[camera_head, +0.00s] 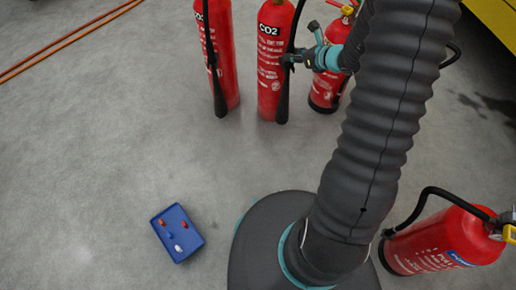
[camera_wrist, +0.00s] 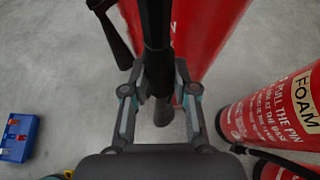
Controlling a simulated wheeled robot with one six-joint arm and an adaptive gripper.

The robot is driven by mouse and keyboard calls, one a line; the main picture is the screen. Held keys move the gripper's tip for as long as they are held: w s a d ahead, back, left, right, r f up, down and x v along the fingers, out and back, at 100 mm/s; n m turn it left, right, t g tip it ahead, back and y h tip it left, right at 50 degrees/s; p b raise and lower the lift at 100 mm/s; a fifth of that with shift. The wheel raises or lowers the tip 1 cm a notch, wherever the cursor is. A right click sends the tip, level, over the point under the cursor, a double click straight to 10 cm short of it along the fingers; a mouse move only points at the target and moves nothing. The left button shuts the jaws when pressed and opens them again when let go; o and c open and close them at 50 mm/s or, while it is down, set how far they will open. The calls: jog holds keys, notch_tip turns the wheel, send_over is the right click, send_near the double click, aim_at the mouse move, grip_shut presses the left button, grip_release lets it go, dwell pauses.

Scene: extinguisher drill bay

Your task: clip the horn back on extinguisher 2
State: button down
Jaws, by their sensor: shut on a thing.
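Two tall red CO2 extinguishers stand side by side at the top of the head view, a left one (camera_head: 222,50) and a middle one (camera_head: 267,70). No number is legible on either. My gripper (camera_head: 291,60) is at the right side of the middle one, and it shows in the wrist view (camera_wrist: 158,78). It is shut on a black horn (camera_head: 283,100), which hangs nearly upright along that cylinder and shows between the fingers in the wrist view (camera_wrist: 156,25). I cannot tell whether the horn touches the cylinder or sits in a clip; the clip is not visible.
A foam extinguisher (camera_wrist: 285,105) stands close on the right of my gripper. Another red extinguisher (camera_head: 440,245) is at the lower right. A blue tray (camera_head: 187,250) with small items lies on the floor. Orange lines (camera_head: 60,42) cross the upper left; the floor between is clear.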

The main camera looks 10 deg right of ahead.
dwell(0.8)
jog(key=c, duration=0.8)
grip_release()
jog(key=v, duration=1.2)
